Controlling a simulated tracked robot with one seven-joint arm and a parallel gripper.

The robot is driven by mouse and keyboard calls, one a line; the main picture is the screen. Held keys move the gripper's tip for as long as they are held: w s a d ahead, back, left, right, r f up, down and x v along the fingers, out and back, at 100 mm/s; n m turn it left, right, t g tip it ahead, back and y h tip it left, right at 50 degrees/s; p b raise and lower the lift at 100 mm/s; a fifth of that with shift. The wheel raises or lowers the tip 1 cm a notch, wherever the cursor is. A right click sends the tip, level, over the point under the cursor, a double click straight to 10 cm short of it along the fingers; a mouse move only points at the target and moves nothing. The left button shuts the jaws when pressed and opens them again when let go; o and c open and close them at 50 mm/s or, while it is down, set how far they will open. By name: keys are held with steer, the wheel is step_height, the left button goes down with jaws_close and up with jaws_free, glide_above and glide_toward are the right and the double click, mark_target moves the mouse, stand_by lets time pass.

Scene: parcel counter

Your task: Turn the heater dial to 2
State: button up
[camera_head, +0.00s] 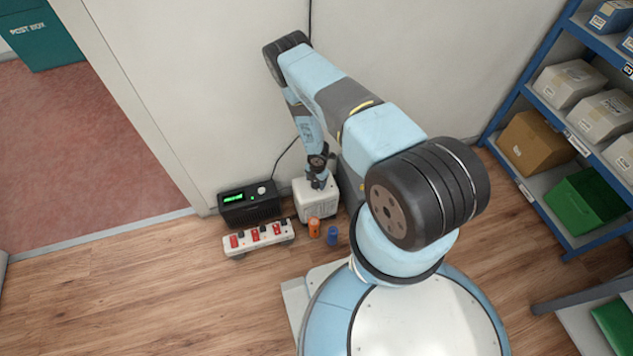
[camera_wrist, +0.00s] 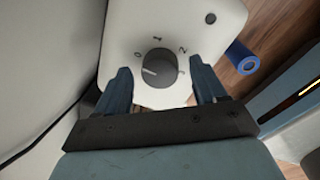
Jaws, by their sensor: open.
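The heater (camera_head: 316,207) is a white box on the floor against the wall. In the wrist view its white face (camera_wrist: 205,15) fills the upper middle. The dark round dial (camera_wrist: 158,64) sits on this face, with small marks around it. I read a 2 to its upper right; some other marks are hard to read. In the head view my gripper (camera_head: 318,181) is above the heater.
A black box with a green display (camera_head: 249,212) stands left of the heater. A white power strip with red switches (camera_head: 258,241) lies in front. An orange can (camera_head: 314,227) and a blue roll (camera_head: 332,236) stand close by. Blue shelving (camera_head: 509,103) is at the right.

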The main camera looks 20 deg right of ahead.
steer(key=shift+f, duration=0.25)
steer(key=shift+c, duration=0.3)
steer(key=c, duration=1)
